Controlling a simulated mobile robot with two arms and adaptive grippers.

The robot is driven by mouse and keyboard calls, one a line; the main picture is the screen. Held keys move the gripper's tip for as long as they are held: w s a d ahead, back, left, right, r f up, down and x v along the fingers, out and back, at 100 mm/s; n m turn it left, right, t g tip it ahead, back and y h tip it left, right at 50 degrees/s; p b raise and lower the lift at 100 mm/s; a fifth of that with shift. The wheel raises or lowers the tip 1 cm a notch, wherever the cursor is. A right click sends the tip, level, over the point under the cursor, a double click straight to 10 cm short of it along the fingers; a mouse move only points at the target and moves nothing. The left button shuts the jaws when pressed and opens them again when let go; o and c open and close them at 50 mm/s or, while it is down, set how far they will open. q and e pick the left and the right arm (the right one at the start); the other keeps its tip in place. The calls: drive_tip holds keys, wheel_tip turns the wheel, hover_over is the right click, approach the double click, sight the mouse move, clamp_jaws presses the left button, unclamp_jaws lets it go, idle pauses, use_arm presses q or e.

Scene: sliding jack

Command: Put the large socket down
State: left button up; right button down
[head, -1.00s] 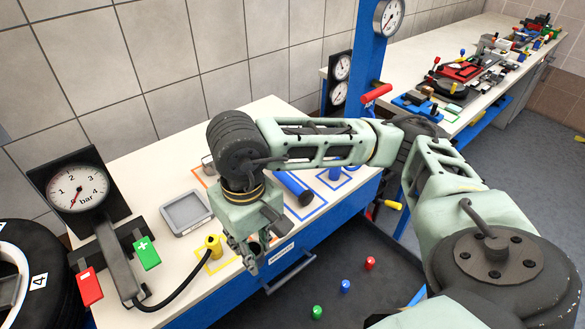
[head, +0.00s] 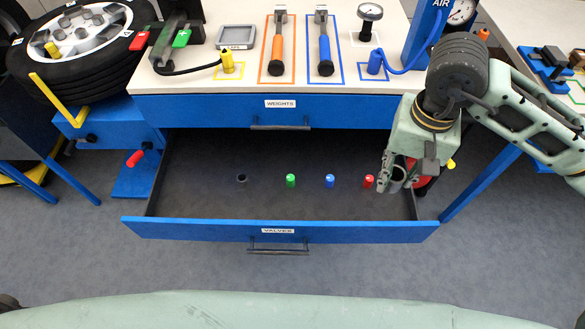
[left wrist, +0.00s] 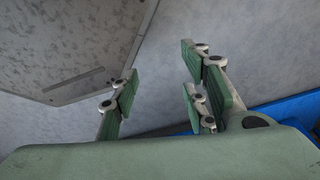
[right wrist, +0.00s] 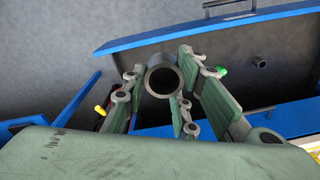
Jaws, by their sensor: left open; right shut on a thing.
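The large socket (right wrist: 162,82) is a dark grey hollow cylinder, its round opening facing the right wrist camera. My right gripper (right wrist: 160,98) is shut on it. In the head view the right gripper (head: 393,172) hangs over the right end of the open drawer, with the socket (head: 399,175) showing dark at its fingers. The gap between socket and drawer floor cannot be judged. My left gripper (left wrist: 160,88) is open and empty, with grey floor behind it. It is not in the head view.
The open VALVES drawer (head: 278,232) holds a dark cap (head: 241,178), a green cap (head: 290,180), a blue cap (head: 330,180) and a red cap (head: 368,181). On the worktop above are an orange-handled tool (head: 276,50), a blue-handled tool (head: 325,50) and a grey tray (head: 237,37).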

use_arm(q)
drive_tip(key=w+d+f+b, duration=0.1)
drive_tip(key=w+f+b, duration=0.3)
drive_tip(key=w+b, duration=0.5)
use_arm(e)
drive_tip(key=w+a+f+m, duration=0.1)
drive_tip(key=w+f+m, duration=0.3)
drive_tip(key=f, duration=0.9)
drive_tip(key=m+b, duration=0.6)
drive_tip(key=b, duration=0.6)
hover_over(356, 189)
wheel_tip(356, 189, down, 18)
wheel_tip(356, 189, down, 3)
drive_tip(key=shift+f+b, duration=0.1)
drive_tip(key=shift+b, duration=0.35)
drive_tip(key=shift+f, duration=0.35)
use_arm(q)
drive_tip(key=w+r+t, duration=0.1)
drive_tip(key=w+r, duration=0.2)
drive_tip(key=r, duration=0.8)
drive_tip(key=shift+w+d+t, duration=0.15)
drive_tip(key=shift+d+t, duration=0.15)
drive_tip(key=shift+d, duration=0.15)
drive_tip(key=shift+r, duration=0.25)
use_arm(e)
drive_tip(key=shift+f, duration=0.1)
